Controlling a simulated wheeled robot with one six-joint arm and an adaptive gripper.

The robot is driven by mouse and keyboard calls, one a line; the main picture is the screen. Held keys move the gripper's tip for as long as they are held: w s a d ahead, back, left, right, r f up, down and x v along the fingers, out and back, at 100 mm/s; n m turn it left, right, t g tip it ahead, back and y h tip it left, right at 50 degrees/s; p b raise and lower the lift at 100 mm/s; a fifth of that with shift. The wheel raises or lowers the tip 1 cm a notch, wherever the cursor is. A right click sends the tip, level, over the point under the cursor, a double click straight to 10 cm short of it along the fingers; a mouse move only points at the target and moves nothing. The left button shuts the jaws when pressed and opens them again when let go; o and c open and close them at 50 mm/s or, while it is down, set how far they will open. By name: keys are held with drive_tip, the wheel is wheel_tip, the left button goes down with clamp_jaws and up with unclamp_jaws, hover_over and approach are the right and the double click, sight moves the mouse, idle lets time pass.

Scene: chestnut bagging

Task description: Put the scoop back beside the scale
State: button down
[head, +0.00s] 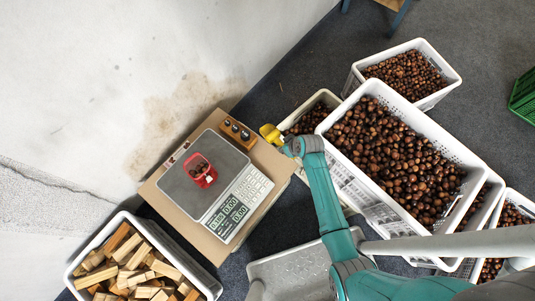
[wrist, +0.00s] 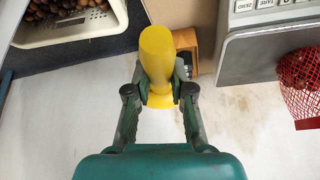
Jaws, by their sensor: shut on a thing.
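The yellow scoop (head: 269,132) is held in my gripper (head: 287,146), just off the far right corner of the box under the scale. In the wrist view the scoop (wrist: 157,50) stands between the two fingers of my gripper (wrist: 160,88), which are shut on it. The scale (head: 196,198) has a grey plate and a lit display, and lies to the left of my gripper. In the wrist view the scale (wrist: 262,48) is at the right. A red net bag of chestnuts (head: 201,171) rests on its plate. The gripper hides part of the scoop.
A wooden block with weights (head: 237,131) sits beside the scale on the cardboard box (head: 157,191), close to the scoop. A chestnut crate (head: 325,97) is close on the right, with larger crates beyond. A crate of firewood (head: 207,282) stands at lower left.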

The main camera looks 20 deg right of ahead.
drive_tip(key=shift+s+d+f+n+g+y, duration=0.1)
drive_tip(key=shift+s+f+n+g+y, duration=0.25)
drive_tip(key=shift+f, duration=2.45)
drive_tip(key=shift+s+d+f+n+g+h, duration=0.1)
drive_tip(key=shift+s+f+n, duration=0.35)
drive_tip(key=shift+f, duration=2.35)
drive_tip(key=shift+s+d+f+n+g+y, duration=0.15)
drive_tip(key=shift+f+n, duration=0.45)
drive_tip(key=shift+f, duration=2.2)
drive_tip(key=shift+a, duration=0.1)
drive_tip(key=c, duration=1)
unclamp_jaws()
drive_tip(key=shift+v, duration=6)
drive_tip(key=shift+a, duration=0.1)
